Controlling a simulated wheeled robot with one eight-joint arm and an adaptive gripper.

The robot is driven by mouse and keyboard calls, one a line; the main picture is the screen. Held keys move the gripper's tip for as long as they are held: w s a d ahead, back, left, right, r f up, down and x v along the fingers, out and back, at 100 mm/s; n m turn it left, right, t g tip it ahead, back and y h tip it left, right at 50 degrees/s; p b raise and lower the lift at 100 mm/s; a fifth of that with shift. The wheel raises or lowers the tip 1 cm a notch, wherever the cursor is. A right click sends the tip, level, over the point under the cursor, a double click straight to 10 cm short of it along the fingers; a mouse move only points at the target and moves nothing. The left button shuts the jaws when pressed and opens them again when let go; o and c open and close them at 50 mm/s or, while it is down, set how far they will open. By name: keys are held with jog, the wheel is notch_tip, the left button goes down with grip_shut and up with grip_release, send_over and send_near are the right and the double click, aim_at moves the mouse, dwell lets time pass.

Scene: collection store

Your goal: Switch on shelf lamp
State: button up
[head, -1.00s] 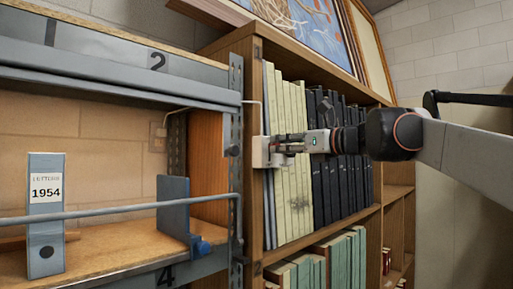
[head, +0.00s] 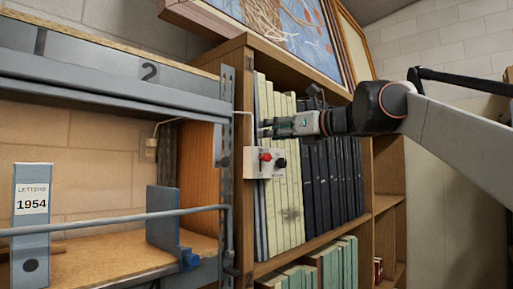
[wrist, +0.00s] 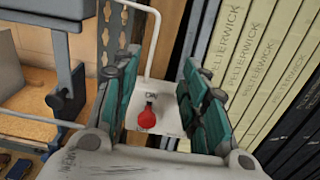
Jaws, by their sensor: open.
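A pale switch box (head: 251,164) is fixed to the front edge of the wooden bookcase. My gripper (head: 264,128) is open and empty, just above the box and apart from the lever. In the wrist view its teal-padded fingers (wrist: 158,78) lie on either side of the lever's line. I cannot make out the lamp itself.
Cream and dark book spines (head: 290,195) fill the bookcase right of the box. A grey metal shelf with a rail (head: 110,220) stands left, holding a "LETTERS 1954" file (head: 31,235). A thin pale conduit (wrist: 152,45) rises from the box.

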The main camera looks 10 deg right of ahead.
jog(key=shift+r, duration=1.7)
jog(key=shift+f, duration=0.1)
